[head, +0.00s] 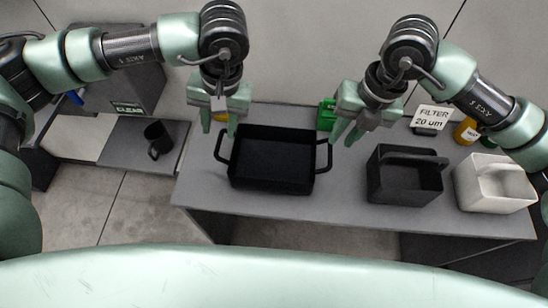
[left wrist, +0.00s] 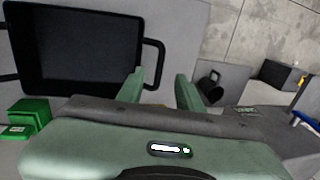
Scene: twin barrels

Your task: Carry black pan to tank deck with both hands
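The black pan (head: 272,160) is a rectangular, empty-looking tray with a loop handle at each short side. It rests on the grey table, and it also shows in the left wrist view (left wrist: 85,45). My left gripper (head: 220,122) is open and empty, above and near the pan's left handle (head: 221,150). In the left wrist view its two fingers (left wrist: 161,92) stand apart, close to that handle (left wrist: 155,65) but not around it. My right gripper (head: 347,132) looks open and empty, above and right of the pan's right handle (head: 325,157). I cannot tell which surface is the tank deck.
The grey table (head: 340,200) also bears a black carrier (head: 405,178), a white carrier (head: 495,185), a green object (head: 326,115) behind the pan and a FILTER sign (head: 433,118).

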